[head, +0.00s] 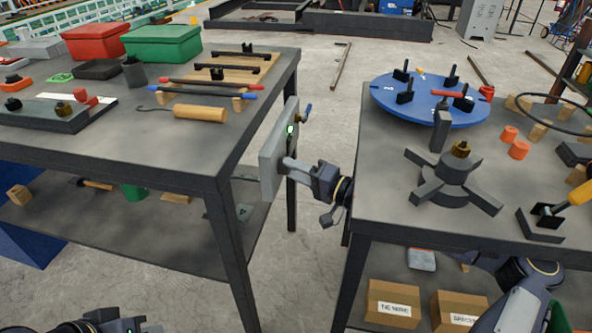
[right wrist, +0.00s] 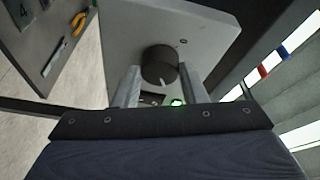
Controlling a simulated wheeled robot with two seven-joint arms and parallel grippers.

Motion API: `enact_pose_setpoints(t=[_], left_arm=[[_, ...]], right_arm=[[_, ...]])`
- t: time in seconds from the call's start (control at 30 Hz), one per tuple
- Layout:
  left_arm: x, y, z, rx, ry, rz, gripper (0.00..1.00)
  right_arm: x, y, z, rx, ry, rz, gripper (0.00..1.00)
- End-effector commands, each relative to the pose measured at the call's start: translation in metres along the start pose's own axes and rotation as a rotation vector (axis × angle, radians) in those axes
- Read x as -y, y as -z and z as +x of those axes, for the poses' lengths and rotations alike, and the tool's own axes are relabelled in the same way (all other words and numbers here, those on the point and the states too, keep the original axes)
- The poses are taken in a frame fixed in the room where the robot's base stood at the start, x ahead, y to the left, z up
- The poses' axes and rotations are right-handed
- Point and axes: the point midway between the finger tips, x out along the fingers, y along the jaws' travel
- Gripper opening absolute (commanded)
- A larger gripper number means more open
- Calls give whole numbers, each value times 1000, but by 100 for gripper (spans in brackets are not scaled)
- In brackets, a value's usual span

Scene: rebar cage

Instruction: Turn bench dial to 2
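The dial (right wrist: 160,64) is a dark round knob with a white mark near its lower edge in the right wrist view. It sits on a grey panel (right wrist: 205,30). In the head view the panel (head: 270,165) stands upright at the left bench's right side, and the dial is hidden. My right gripper (right wrist: 160,78) has one finger on each side of the dial, with almost no gap showing; whether they press on it I cannot tell. In the head view the right gripper (head: 290,163) reaches left to the panel. Only part of my left arm shows at bottom left; its fingers are not visible.
A small green light (head: 290,130) glows on the panel. The left bench (head: 150,155) holds tools and boxes, including a red box (head: 97,43) and green box (head: 162,47). The right bench (head: 385,180) carries a blue disc (head: 400,108) and a dark cross-shaped stand (head: 450,180). Floor shows between the benches.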

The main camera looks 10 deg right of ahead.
Motion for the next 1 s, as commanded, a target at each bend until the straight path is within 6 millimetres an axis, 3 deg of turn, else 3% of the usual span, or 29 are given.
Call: enact_pose_setpoints(t=[0.03,0.17,0.67,0.83,1.0], left_arm=[[0,0,0,0,0,0,0],[0,0,0,0,0,0,0],[3,-3,6,0,0,0,0],[12,-14,27,0,0,0,0],[22,-25,49,0,0,0,0]], right_arm=[[-1,1,0,-2,-2,2,44],[-1,0,0,-1,-1,1,59],[-3,-1,0,-3,12,-32,59],[-11,-3,0,-16,73,-207,59],[-13,-2,0,-36,171,-495,59]])
